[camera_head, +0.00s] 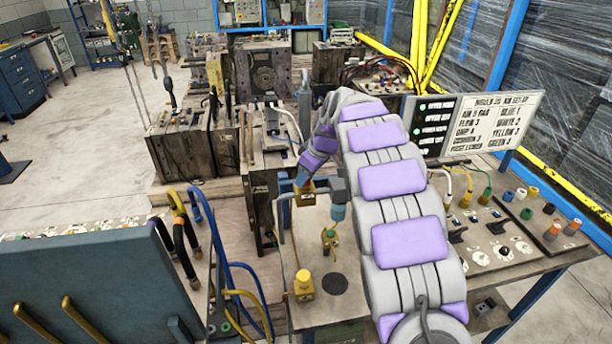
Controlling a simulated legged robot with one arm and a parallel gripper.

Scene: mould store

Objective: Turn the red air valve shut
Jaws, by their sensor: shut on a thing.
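My gripper (303,181) points down onto the top of a small yellow-brown valve body (306,198) on the bench panel. The jaws are shut on the top of this valve. They cover its handle, so I cannot see its colour or how far it is turned. A grey pipe bends down beside the valve. No clearly red valve shows elsewhere on the panel.
Dark mould blocks (262,75) crowd the bench behind. A sign board (490,125) and a switch panel (495,238) are at the right.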

